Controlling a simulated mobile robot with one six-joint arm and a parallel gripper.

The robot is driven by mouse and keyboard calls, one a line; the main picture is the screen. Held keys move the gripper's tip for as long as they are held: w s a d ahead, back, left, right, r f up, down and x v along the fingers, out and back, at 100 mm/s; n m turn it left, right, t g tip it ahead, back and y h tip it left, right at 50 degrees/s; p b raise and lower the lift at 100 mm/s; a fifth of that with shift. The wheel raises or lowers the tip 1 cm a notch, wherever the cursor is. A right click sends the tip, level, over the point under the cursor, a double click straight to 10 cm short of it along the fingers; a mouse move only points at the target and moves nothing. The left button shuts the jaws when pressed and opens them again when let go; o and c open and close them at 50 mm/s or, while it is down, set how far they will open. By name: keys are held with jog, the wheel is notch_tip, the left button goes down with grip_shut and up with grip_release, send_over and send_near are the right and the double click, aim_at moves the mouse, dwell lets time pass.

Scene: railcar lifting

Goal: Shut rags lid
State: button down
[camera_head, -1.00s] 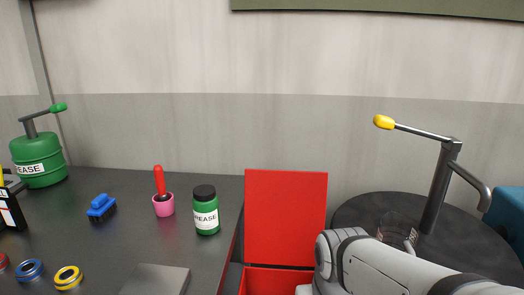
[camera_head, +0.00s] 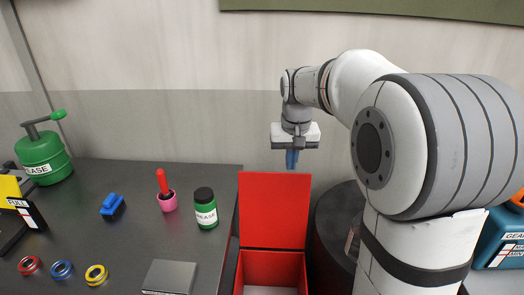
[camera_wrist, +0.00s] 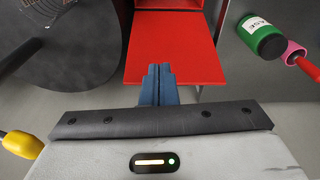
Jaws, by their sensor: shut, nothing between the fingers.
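The red rags bin (camera_head: 272,268) stands between the dark workbench and the round dark table. Its red lid (camera_head: 273,210) is raised, standing upright at the back of the bin, and the bin's inside shows. In the wrist view the lid (camera_wrist: 180,62) appears as a red panel beyond and below the fingers. My gripper (camera_head: 292,160) points down above the lid's top edge, apart from it as far as I can tell. Its blue fingers (camera_wrist: 158,82) are shut together with nothing between them.
The workbench (camera_head: 140,230) at left carries a green grease jar (camera_head: 206,210), a pink cup (camera_head: 167,200), a blue brush (camera_head: 112,206) and a grey box (camera_head: 168,277). The round table (camera_wrist: 60,45) stands close to the bin's other side, with a yellow-tipped lever (camera_wrist: 22,144).

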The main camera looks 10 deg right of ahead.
jog(key=w+f+m, duration=0.1)
jog(key=w+f, duration=0.2)
jog(key=w, duration=0.8)
jog(key=w+f, duration=0.4)
jog(key=w, duration=0.7)
jog(key=s+f+p, duration=0.2)
jog(key=s+f, duration=0.1)
jog(key=f, duration=0.5)
jog(key=shift+s+a+f+g, duration=0.15)
jog(key=shift+a+f+g, duration=0.05)
jog(key=shift+g, duration=0.1)
